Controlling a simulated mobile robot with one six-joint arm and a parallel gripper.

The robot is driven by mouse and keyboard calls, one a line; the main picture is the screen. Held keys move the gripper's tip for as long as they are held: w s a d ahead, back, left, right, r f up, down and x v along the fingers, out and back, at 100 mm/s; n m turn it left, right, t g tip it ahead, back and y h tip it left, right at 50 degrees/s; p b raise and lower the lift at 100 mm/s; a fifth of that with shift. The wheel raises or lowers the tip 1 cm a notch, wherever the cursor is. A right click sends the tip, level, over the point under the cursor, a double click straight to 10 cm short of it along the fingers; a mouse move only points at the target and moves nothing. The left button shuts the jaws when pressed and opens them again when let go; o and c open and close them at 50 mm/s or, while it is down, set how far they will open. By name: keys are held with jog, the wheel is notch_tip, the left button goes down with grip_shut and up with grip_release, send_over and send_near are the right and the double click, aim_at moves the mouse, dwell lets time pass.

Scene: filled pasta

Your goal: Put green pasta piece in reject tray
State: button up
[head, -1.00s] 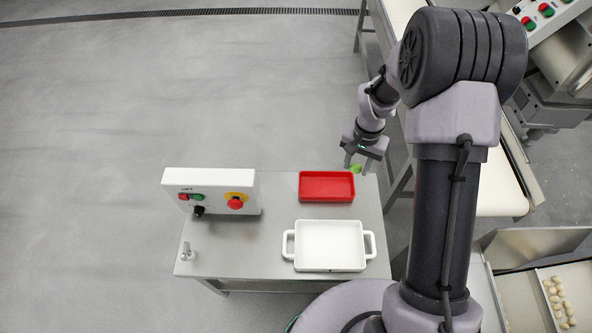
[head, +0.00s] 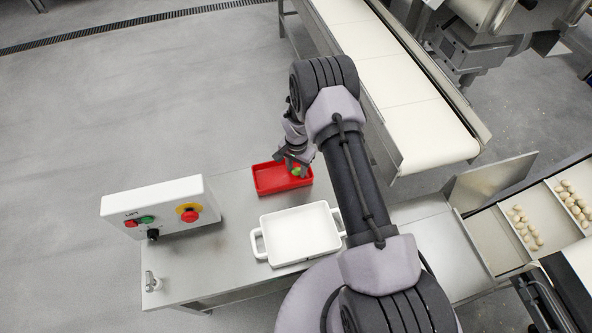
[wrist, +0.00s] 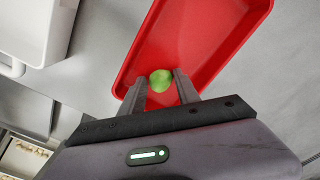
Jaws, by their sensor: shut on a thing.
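The green pasta piece (wrist: 161,81) is between the two fingertips of my gripper (wrist: 158,88) in the wrist view. It also shows as a small green spot in the head view (head: 296,170). My gripper (head: 293,165) is shut on it. The red reject tray (head: 270,180) lies on the metal table, and my gripper is over its right part. In the wrist view the red tray (wrist: 228,30) is behind the piece. The tray looks empty where it shows. The height of the piece above the tray floor is hard to tell.
A white tray with handles (head: 298,235) stands on the table in front of the red tray. A control box (head: 165,208) with buttons is at the left. A conveyor (head: 400,95) runs behind at the right. Bins of pale pasta (head: 530,215) are at the far right.

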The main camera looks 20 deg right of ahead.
jog(key=o, duration=1.3)
jog(key=shift+f, duration=0.1)
notch_tip(320, 180, up, 32)
jog(key=s+a+n+t+p, duration=0.1)
jog(key=s+t+p, duration=0.1)
jog(key=p, duration=0.3)
jog(key=s+a+r+n+t, duration=0.1)
jog(key=s+r, duration=0.3)
jog(key=r, duration=0.3)
jog(key=s+a+r, duration=0.1)
jog(key=s+r, duration=0.4)
jog(key=r, duration=0.1)
jog(key=s+a+r+n+t+y, duration=0.1)
jog(key=s+r, duration=0.2)
jog(key=s, duration=0.5)
jog(key=s+a+r+n+t+y, duration=0.1)
jog(key=s+r, duration=0.2)
jog(key=s, duration=0.6)
jog(key=shift+s+a+r+n+t, duration=0.2)
jog(key=shift+n+t, duration=0.1)
jog(key=shift+t, duration=0.1)
